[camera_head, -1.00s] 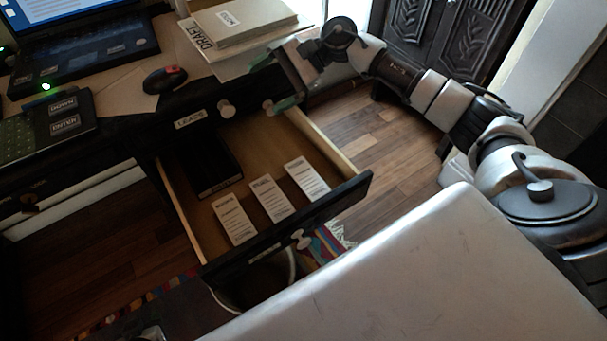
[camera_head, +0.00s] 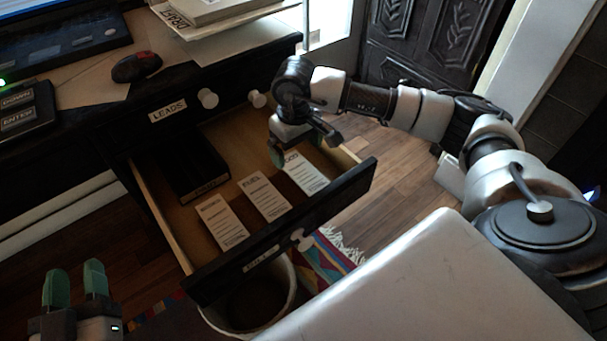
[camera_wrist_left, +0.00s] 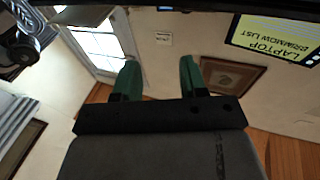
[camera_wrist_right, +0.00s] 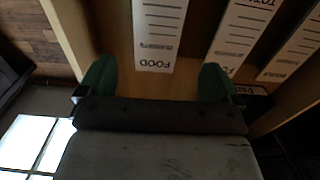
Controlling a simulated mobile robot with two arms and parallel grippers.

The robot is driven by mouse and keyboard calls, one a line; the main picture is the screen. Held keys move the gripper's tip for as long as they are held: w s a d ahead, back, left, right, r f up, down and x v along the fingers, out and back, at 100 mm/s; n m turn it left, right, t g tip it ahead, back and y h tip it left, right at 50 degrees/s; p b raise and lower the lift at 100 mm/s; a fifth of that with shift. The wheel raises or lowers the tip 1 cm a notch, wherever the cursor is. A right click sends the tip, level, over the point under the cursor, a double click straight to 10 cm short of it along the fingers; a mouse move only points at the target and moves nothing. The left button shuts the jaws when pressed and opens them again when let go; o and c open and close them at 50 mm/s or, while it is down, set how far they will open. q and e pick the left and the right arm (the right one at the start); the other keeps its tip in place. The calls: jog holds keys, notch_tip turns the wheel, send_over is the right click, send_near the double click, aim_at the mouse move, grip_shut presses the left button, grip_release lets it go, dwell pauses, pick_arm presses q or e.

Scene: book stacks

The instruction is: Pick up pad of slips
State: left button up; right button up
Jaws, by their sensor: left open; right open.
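Three white pads of slips lie side by side in an open wooden drawer (camera_head: 345,195): a left pad (camera_head: 222,222), a middle pad (camera_head: 265,197) and a right pad (camera_head: 305,172). My right gripper (camera_head: 293,155) is open and empty over the drawer, close to the back end of the right pad. In the right wrist view, a pad marked FOOD (camera_wrist_right: 158,30) lies between the lines of the open fingers, and another pad (camera_wrist_right: 240,38) lies beside it. My left gripper (camera_head: 75,288) is open and empty, low at the left, away from the drawer.
A dark box (camera_head: 195,170) sits in the drawer's left back part. The desk above holds a laptop (camera_head: 70,45), a mouse (camera_head: 137,66) and stacked books (camera_head: 205,10). A bin (camera_head: 250,305) and a patterned rug (camera_head: 325,260) lie below the drawer front.

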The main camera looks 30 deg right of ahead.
aim_at(299, 169)
jog(key=f, duration=0.1)
jog(key=f+b, duration=0.1)
jog(key=f, duration=0.2)
jog(key=shift+s+d+f+b, duration=0.2)
jog(key=shift+d+f+b, duration=0.1)
jog(key=shift+b, duration=0.05)
jog(key=shift+f, duration=0.4)
pick_arm(q)
jog(key=r+t, duration=0.1)
jog(key=s+r+t+h, duration=0.1)
jog(key=r+t, duration=0.1)
jog(key=s+r+t, duration=0.1)
jog(key=r, duration=0.1)
jog(key=shift+d+t+h, duration=0.25)
jog(key=shift+t+h, duration=0.05)
jog(key=shift+t, duration=0.1)
pick_arm(e)
jog(key=c, duration=1)
pick_arm(q)
jog(key=shift+w, duration=0.1)
pick_arm(e)
jog(key=shift+r, duration=0.15)
